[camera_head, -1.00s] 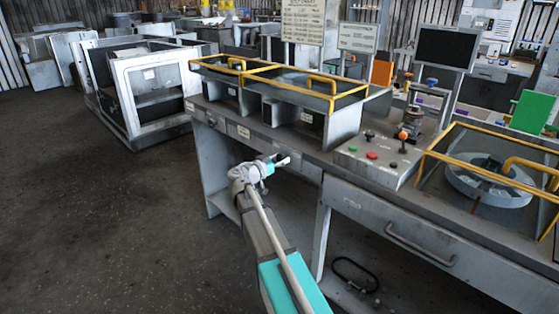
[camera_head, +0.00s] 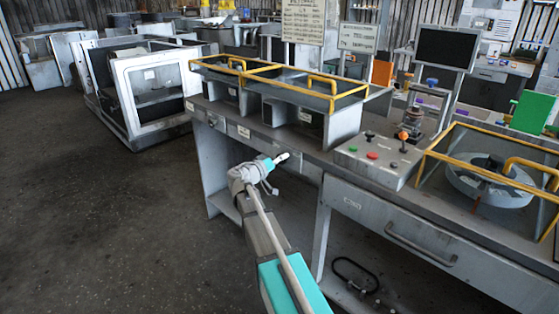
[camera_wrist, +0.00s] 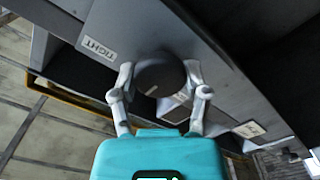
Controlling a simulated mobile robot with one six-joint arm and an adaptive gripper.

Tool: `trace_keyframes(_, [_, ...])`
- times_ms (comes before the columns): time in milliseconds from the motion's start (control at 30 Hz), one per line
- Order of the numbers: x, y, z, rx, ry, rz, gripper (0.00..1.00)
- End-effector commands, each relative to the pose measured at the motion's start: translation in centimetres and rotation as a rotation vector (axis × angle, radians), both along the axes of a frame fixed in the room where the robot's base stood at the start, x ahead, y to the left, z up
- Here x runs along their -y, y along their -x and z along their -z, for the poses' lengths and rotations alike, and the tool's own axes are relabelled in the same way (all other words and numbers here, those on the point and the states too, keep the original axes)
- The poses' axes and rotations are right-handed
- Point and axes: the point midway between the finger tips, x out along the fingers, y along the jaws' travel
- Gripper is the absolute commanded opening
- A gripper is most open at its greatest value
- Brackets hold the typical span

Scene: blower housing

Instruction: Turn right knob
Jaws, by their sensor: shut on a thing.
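In the head view my gripper (camera_head: 282,158) is at the bench's front edge, below the yellow-railed trays. The knob cannot be made out there.
The grey bench (camera_head: 236,132) carries more white labels along its front. A control box (camera_head: 378,160) with coloured buttons stands to the right of my gripper. A drawer (camera_head: 420,241) lies below it. Open floor (camera_head: 100,220) is on the left.

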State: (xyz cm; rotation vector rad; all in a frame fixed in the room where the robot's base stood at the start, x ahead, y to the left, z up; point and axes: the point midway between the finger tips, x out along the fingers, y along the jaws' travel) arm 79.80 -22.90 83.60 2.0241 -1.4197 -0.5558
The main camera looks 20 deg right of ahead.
Motion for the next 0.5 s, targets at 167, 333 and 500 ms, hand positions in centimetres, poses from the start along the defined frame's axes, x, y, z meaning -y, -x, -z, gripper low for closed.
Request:
trace_keyframes(167, [0.22, 0.01, -0.06, -0.005, 0.004, 0.004, 0.13])
trace_keyframes(333, [0.21, 0.00, -0.05, -0.004, 0.004, 0.004, 0.13])
trace_keyframes(500, [0.16, -0.01, -0.04, -0.004, 0.003, 0.003, 0.86])
